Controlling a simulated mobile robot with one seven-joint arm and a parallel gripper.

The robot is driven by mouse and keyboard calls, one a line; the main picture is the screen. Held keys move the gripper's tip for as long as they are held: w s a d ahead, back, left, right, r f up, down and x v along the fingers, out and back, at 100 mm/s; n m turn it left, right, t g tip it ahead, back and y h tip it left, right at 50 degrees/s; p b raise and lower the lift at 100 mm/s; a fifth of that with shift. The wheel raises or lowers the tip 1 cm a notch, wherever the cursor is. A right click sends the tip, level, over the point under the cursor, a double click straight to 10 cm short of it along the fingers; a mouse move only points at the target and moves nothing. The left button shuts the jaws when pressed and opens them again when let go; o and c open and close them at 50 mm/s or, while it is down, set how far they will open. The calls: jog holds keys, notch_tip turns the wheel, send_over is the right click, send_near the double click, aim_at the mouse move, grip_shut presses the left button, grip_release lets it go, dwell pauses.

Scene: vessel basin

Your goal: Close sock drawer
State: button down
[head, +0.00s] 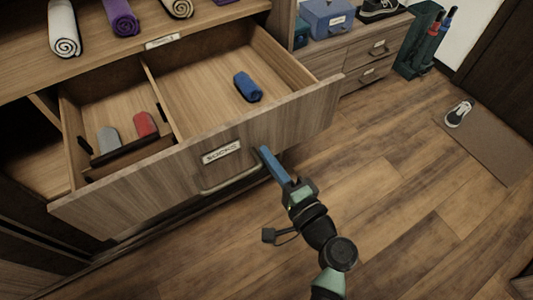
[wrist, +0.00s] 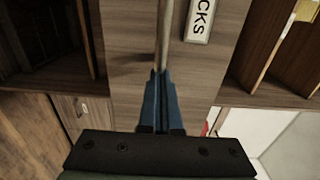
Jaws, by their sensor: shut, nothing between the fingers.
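The sock drawer (head: 285,116) is pulled well out of the cabinet in the head view. Its wooden front carries a label reading SOCKS (head: 222,152) and a metal bar handle (head: 231,182) below it. Inside lie a rolled blue sock (head: 247,87) and, in the left compartment, a grey item (head: 108,140) and a red item (head: 146,124). My gripper (head: 264,153) is at the drawer front, just right of the label and handle, with its blue fingers together and empty. In the wrist view the closed fingers (wrist: 163,75) point at the drawer front beside the handle bar (wrist: 165,35); whether they touch cannot be told.
Rolled towels (head: 121,17) lie on the shelf above the drawer. A smaller cabinet (head: 358,65) with a blue box (head: 327,17) stands at the right, beside a green umbrella stand (head: 419,45). A shoe (head: 458,113) sits on a mat (head: 490,145). The wooden floor in front is clear.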

jog(key=shift+w+a, duration=0.3)
jog(key=shift+w, duration=0.1)
jog(key=shift+w, duration=0.1)
